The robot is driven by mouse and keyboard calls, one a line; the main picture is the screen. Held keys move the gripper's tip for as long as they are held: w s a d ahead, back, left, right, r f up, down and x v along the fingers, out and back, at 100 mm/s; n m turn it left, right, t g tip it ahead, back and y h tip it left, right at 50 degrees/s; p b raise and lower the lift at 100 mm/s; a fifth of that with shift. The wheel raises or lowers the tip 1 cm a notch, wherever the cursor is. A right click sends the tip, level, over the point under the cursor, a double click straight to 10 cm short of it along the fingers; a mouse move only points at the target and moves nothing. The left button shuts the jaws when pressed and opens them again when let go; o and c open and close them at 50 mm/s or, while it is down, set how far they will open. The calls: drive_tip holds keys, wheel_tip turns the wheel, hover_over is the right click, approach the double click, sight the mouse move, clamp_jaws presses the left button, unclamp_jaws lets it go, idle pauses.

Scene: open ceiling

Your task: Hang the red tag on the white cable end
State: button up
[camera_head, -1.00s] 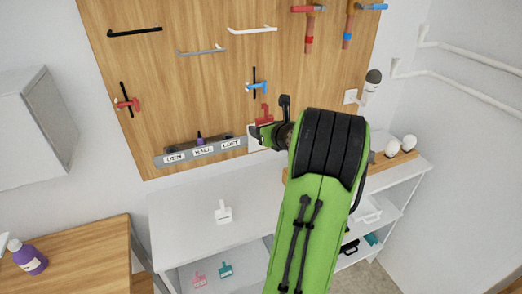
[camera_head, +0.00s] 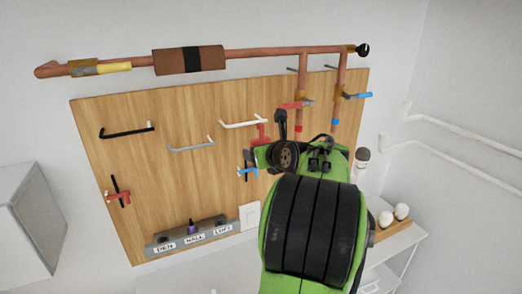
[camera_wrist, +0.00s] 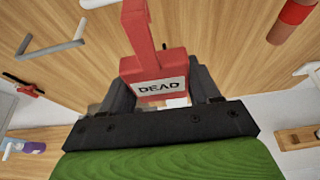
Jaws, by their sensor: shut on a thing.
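The red tag (camera_head: 262,131), with a white "DEAD" label, is held in my gripper (camera_head: 258,157). In the wrist view the tag (camera_wrist: 158,68) sits between both fingers of my gripper (camera_wrist: 162,92), its narrow red upper part reaching away from me. The white cable end (camera_head: 243,124) is a bent white rod on the wooden board, just left of the tag in the head view. In the wrist view the white cable end (camera_wrist: 98,3) is cut off at the top edge, left of the tag. I cannot tell the depth gap between them.
A grey cable end (camera_head: 192,146) and a black one (camera_head: 127,131) are left on the board (camera_head: 165,190). Copper pipes with a red-handled valve (camera_head: 294,105) and a blue-handled valve (camera_head: 354,95) stand right. A labelled grey rail (camera_head: 190,238) runs along the board's bottom.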

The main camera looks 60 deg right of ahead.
drive_tip(key=shift+w+d+r+p, duration=0.1)
drive_tip(key=shift+w+d, duration=0.5)
drive_tip(key=shift+w, duration=0.5)
drive_tip(key=shift+w+d+f+p, duration=0.15)
drive_tip(key=shift+w+d, duration=0.5)
drive_tip(key=shift+w, duration=0.4)
drive_tip(key=shift+w+d+r+p, duration=0.15)
drive_tip(key=shift+w+d, duration=0.45)
drive_tip(key=shift+w, duration=0.5)
drive_tip(key=shift+f+b, duration=0.5)
drive_tip(key=shift+f, duration=0.3)
drive_tip(key=o, duration=1.1)
drive_tip(key=b+v, duration=0.1)
drive_tip(key=v, duration=1.5)
drive_tip(key=shift+s+d+f, duration=0.1)
